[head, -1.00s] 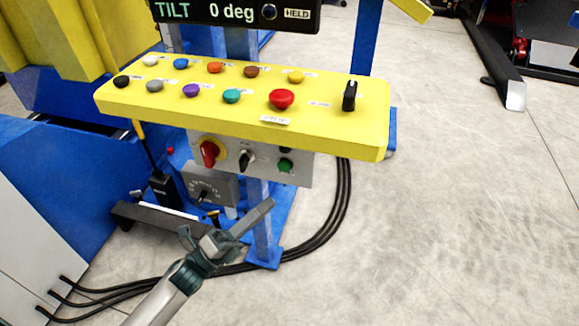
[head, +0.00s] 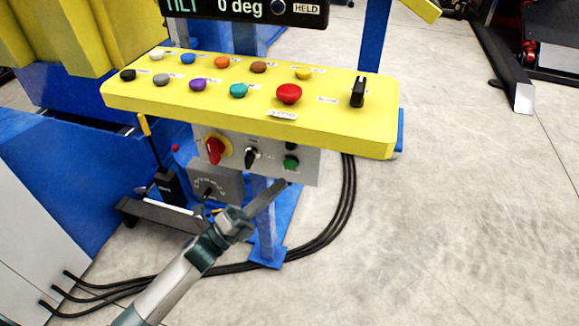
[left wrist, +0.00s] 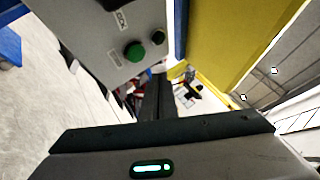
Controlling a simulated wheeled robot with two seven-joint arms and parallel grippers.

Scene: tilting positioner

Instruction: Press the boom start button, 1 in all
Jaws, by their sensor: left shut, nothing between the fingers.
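A green button (head: 291,162) sits at the lower right of a grey control box (head: 308,170) under the yellow console. It also shows in the left wrist view (left wrist: 134,50), up and left of the fingers. The labels on the box are too small or blurred to read, so I cannot confirm which button is named boom start. My left gripper (head: 282,185) is shut and empty, with its tips just below the green button in the head view. I see no clear contact with it. My right gripper is not in view.
The yellow console (head: 345,134) overhangs the box and carries several coloured buttons, a large red button (head: 289,93) and a black switch (head: 358,92). A red rotary switch (head: 214,150) and a black selector (head: 251,157) are left of the green button. Black cables (head: 348,195) hang at right.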

